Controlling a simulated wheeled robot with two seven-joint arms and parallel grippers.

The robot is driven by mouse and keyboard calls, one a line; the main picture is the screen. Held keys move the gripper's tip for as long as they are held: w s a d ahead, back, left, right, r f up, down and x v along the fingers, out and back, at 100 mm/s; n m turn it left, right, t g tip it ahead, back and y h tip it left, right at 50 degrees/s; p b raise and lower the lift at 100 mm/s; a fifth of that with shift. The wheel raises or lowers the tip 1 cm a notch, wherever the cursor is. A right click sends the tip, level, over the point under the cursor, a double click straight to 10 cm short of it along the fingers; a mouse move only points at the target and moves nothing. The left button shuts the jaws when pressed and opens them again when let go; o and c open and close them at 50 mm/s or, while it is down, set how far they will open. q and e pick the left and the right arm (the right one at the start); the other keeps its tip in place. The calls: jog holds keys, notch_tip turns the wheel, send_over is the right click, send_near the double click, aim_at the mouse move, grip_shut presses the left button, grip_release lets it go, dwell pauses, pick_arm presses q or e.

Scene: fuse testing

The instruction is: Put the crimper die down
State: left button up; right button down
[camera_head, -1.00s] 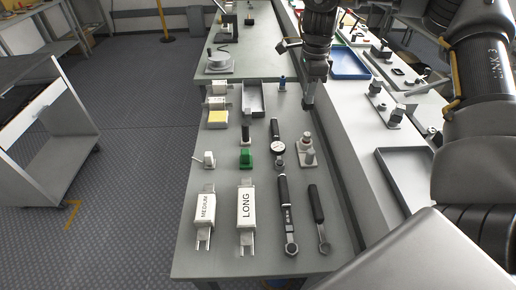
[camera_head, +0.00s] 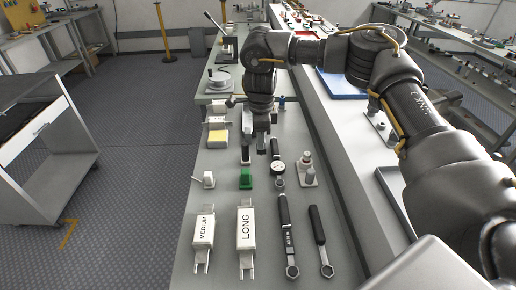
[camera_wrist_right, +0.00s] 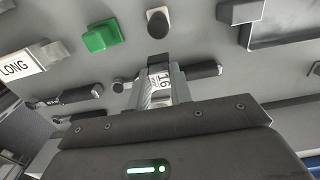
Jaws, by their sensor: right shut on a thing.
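My right gripper (camera_head: 262,143) hangs over the table (camera_head: 222,228), behind the gauge tool and near the black upright piece. In the right wrist view its two fingers (camera_wrist_right: 160,88) are shut on a small pale piece marked "16", which I take as the crimper die (camera_wrist_right: 160,78). The table surface lies below it; I cannot tell whether the die touches it. In the head view the die is hidden by the gripper. My left gripper is not in view.
MEDIUM (camera_head: 204,230) and LONG (camera_head: 246,228) fuses and two wrenches (camera_head: 287,235) lie nearer. A metal stand (camera_head: 308,172) is to the right.

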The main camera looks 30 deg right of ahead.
jog(key=shift+a, duration=0.15)
jog(key=f, duration=0.3)
jog(key=shift+w+a+f, duration=0.1)
jog(key=shift+a+f, duration=0.05)
jog(key=shift+a, duration=0.15)
jog(key=shift+f, duration=0.3)
jog(key=c, duration=1.3)
grip_release()
jog(key=shift+d+f, duration=0.1)
jog(key=shift+f, duration=0.05)
jog(key=shift+o, duration=0.2)
jog(key=shift+r, duration=0.3)
notch_tip(320, 180, up, 12)
jog(key=shift+f+p, duration=0.2)
jog(key=shift+p, duration=0.1)
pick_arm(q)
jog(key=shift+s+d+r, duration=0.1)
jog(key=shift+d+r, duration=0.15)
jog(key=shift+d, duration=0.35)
pick_arm(e)
jog(key=shift+r, duration=0.1)
